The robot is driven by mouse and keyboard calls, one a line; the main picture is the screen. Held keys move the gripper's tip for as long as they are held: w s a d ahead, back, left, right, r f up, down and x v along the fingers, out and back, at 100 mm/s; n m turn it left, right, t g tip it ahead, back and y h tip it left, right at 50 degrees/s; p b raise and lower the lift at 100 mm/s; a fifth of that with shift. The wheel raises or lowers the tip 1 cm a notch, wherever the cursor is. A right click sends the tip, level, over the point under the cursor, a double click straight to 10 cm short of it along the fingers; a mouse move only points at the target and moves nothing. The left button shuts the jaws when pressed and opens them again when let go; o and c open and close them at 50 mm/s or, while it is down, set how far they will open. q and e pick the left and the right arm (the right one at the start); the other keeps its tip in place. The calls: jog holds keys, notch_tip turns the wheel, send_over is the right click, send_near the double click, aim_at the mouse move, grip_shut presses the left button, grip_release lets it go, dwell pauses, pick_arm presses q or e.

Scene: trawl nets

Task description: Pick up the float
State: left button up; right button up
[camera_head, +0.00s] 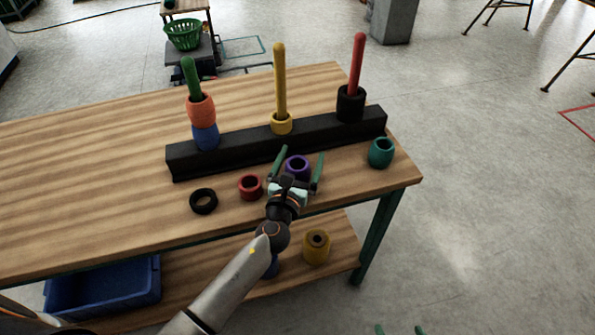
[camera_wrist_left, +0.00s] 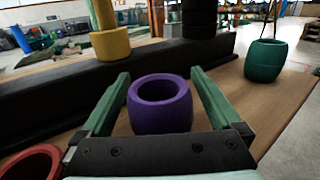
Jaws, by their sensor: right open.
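A purple ring-shaped float (camera_head: 297,166) stands on the table in front of the black rack. My left gripper (camera_head: 301,156) is open, with its green fingers on either side of this float. In the left wrist view the purple float (camera_wrist_left: 160,108) is upright between the spread fingers, with a gap visible at each side. Other floats on the table are a red one (camera_head: 250,187), a flat black ring (camera_head: 203,201) and a teal one (camera_head: 380,152). My right gripper (camera_head: 398,329) shows only its open fingertips at the bottom edge, away from the table.
The black rack (camera_head: 240,152) carries a green peg with orange and blue floats, a yellow peg with a yellow float, and a red peg with a black float. The lower shelf holds a yellow float (camera_head: 316,246) and a blue crate (camera_head: 103,287). The table's left side is clear.

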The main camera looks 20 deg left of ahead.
pick_arm(q)
jog(key=c, duration=1.2)
pick_arm(e)
jog(key=shift+a, duration=0.1)
pick_arm(q)
jog(key=shift+r+p, duration=0.6)
jog(key=shift+r, duration=0.15)
notch_tip(320, 180, up, 3)
jog(key=shift+f+p, duration=0.2)
jog(key=shift+p, duration=0.85)
jog(key=s+r+p, duration=0.1)
jog(key=r, duration=0.1)
jog(key=s+r+p, duration=0.3)
jog(key=s+r, duration=0.1)
jog(key=shift+a, duration=0.25)
jog(key=s+r, duration=0.1)
jog(key=s, duration=0.2)
jog(key=s+r, duration=0.1)
jog(key=s, duration=0.2)
jog(key=s+r+p, duration=0.1)
jog(key=s, duration=0.2)
jog(key=shift+a, duration=0.4)
pick_arm(e)
notch_tip(320, 180, up, 7)
jog(key=s+d, duration=0.1)
jog(key=d, duration=0.1)
jog(key=shift+f+h, duration=0.2)
jog(key=shift+h, duration=0.1)
